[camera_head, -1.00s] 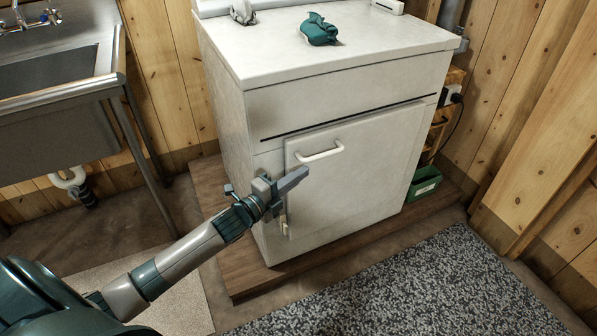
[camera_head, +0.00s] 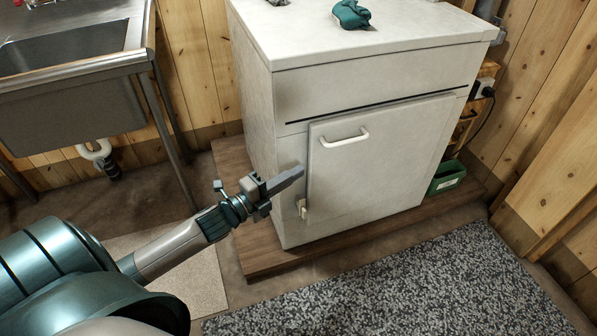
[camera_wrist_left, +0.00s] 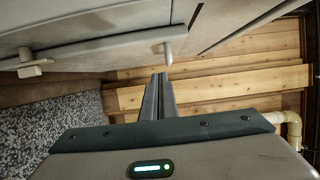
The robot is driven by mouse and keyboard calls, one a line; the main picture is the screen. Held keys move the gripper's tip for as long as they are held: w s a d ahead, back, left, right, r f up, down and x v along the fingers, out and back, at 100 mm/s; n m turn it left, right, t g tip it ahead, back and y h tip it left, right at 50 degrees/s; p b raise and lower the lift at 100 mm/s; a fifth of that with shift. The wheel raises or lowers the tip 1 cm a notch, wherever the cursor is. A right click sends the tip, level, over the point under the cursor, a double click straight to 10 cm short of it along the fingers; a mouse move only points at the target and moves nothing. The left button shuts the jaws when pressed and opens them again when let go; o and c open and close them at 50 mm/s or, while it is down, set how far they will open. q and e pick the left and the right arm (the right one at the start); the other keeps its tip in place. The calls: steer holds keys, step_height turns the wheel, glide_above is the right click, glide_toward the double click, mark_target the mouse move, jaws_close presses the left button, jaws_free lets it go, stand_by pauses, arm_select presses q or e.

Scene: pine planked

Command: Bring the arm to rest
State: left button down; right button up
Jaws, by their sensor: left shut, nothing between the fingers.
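My left arm comes in from the lower left in the head view. Its gripper (camera_head: 286,181) is shut and empty, in front of the lower left of the white cabinet (camera_head: 262,120). The fingers point right and slightly up, near the left edge of the cabinet door (camera_head: 375,165). In the left wrist view the two fingers (camera_wrist_left: 159,95) lie together with nothing between them. I cannot tell the exact gap between the fingertips and the cabinet. My right gripper is not in view.
The door has a white handle (camera_head: 345,138) and a small latch (camera_head: 302,208). A steel sink (camera_head: 75,80) stands left. A teal cloth-like item (camera_head: 351,14) lies on the cabinet top. A green box (camera_head: 447,178) is at right. A speckled mat (camera_head: 400,285) covers the front floor.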

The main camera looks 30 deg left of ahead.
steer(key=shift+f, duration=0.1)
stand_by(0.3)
